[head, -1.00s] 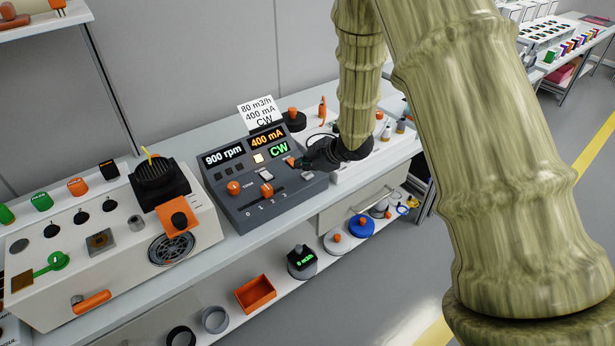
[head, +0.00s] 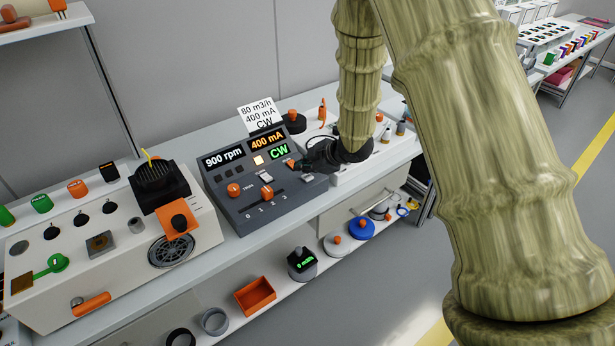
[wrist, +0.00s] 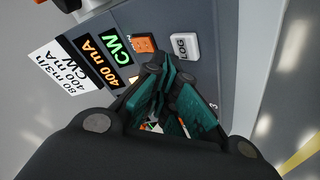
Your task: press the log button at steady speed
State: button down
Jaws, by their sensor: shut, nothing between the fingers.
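The log button (wrist: 184,46) is a pale grey rectangular key marked LOG, on the dark grey control panel (head: 250,212). It shows clearly in the wrist view, just beyond and right of my fingertips. My gripper (wrist: 158,70) is shut and empty, with its teal-and-black fingers pointing at the panel near the button. A gap or contact with the button cannot be judged. In the head view my gripper (head: 302,165) is at the panel's right side, and it and the arm partly cover that area. An orange key (wrist: 144,44) sits left of the button.
The panel carries a green CW display (head: 279,152), an orange 400 mA display (head: 266,141) and orange knobs. A white card (head: 260,115) stands behind it. A white console (head: 130,245) is to the left. An orange bin (head: 255,296) is on the lower shelf.

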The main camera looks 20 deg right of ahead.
aim_at(305, 178)
jog(key=shift+f, duration=0.25)
jog(key=shift+f, duration=0.2)
jog(key=shift+f+b, duration=0.3)
jog(key=shift+f, duration=0.15)
dwell(1.1)
jog(key=shift+r, duration=0.1)
jog(key=shift+r+p, duration=0.8)
jog(key=shift+p, duration=0.05)
jog(key=shift+r+p, duration=2.15)
jog(key=shift+r, duration=0.4)
jog(key=shift+f, duration=0.1)
